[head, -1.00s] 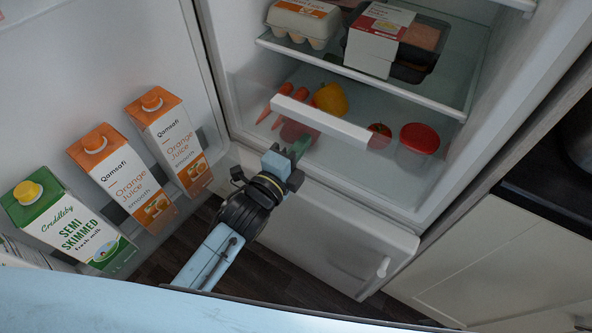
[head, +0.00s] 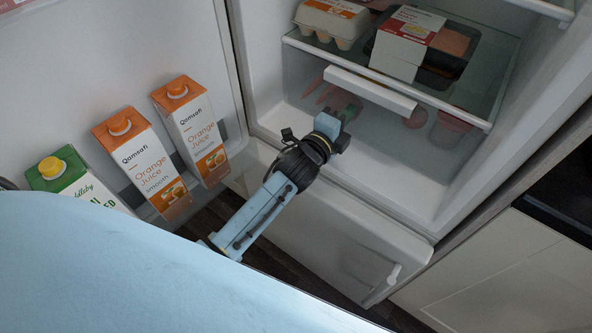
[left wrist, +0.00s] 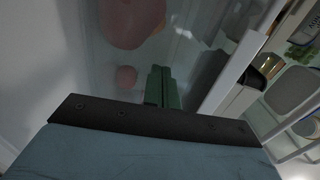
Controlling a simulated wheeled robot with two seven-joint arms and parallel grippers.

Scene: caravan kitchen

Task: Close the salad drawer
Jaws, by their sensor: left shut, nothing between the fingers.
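The salad drawer (head: 370,93) is in the lower fridge compartment, its white front strip just below the front edge of the glass shelf. The drawer's front looks clear, with reddish and orange produce (head: 318,86) showing dimly behind it. My left gripper (head: 345,109) is at the drawer front, just below the white strip. Its greenish fingers are shut and empty; they also show in the left wrist view (left wrist: 163,88), against a clear panel with blurred red shapes behind. I cannot tell whether the fingertips touch the front. My right gripper is not in view.
The glass shelf (head: 462,113) above holds an egg box (head: 331,22) and a packaged food tray (head: 403,42). Juice cartons (head: 190,130) and a milk carton (head: 66,178) stand in the open fridge door at left. A lower white drawer front (head: 350,235) is below.

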